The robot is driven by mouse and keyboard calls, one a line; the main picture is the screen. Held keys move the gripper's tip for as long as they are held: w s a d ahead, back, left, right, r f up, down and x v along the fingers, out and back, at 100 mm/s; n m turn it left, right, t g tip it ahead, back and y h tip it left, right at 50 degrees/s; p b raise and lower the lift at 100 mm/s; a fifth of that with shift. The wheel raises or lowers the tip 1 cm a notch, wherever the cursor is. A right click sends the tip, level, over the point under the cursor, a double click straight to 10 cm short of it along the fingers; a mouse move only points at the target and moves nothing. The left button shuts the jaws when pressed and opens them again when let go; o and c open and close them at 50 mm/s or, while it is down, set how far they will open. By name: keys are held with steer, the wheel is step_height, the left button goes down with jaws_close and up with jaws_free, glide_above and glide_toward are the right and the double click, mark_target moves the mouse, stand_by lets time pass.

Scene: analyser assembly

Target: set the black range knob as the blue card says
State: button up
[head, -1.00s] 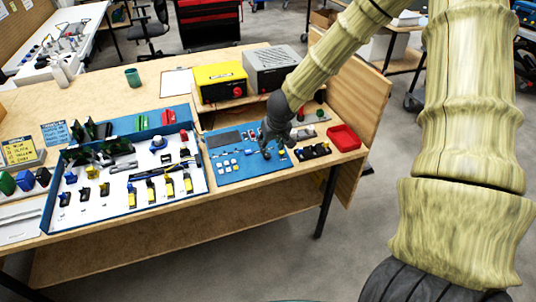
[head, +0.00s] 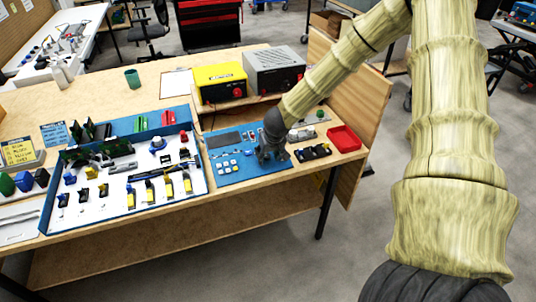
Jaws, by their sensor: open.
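My gripper (head: 270,157) points down over the right part of the blue panel (head: 228,174), close above it or touching; I cannot tell which. It is open, and I see nothing held in it. I cannot make out the black range knob; the gripper covers that part of the panel. The blue card (head: 54,134) stands at the back left of the bench, behind the parts tray. Its writing is too small to read.
A blue-walled parts tray (head: 112,207) with several small parts lies left of the panel. A yellow box (head: 220,78) and a grey box (head: 274,68) stand behind it. A black block (head: 312,153) and a red bin (head: 344,138) are at right. A yellow card (head: 18,150) is far left.

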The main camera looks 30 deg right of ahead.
jaws_close()
